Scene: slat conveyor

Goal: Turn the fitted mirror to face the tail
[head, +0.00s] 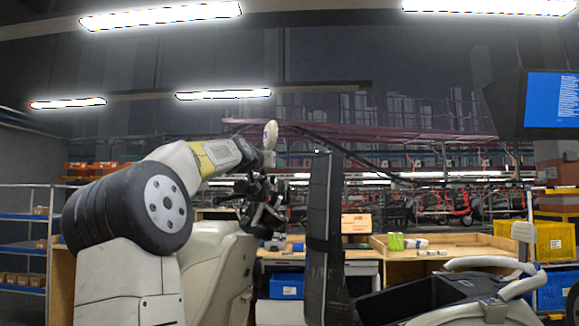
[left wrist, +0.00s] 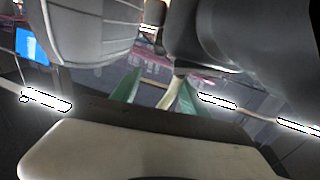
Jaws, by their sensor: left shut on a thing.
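My left gripper (head: 265,208) is in the middle of the head view, at the end of the arm from the left. In the left wrist view, its green fingers (left wrist: 155,90) are shut on a slim cream stalk (left wrist: 172,92), which appears to be the mirror's. The stalk meets a dark part beyond the fingers. I cannot make out the mirror's reflecting face or tell which way it points. In the head view my dark gripper blends with the background and the stalk is not clear. My right gripper is not in view.
A tall dark upright panel (head: 325,225) stands just right of my left gripper. Pale curved rails (head: 490,263) are at lower right. A wooden bench (head: 460,248), yellow crate (head: 556,241) and blue bins stand behind. A seamed grey padded part (left wrist: 90,30) is close in the wrist view.

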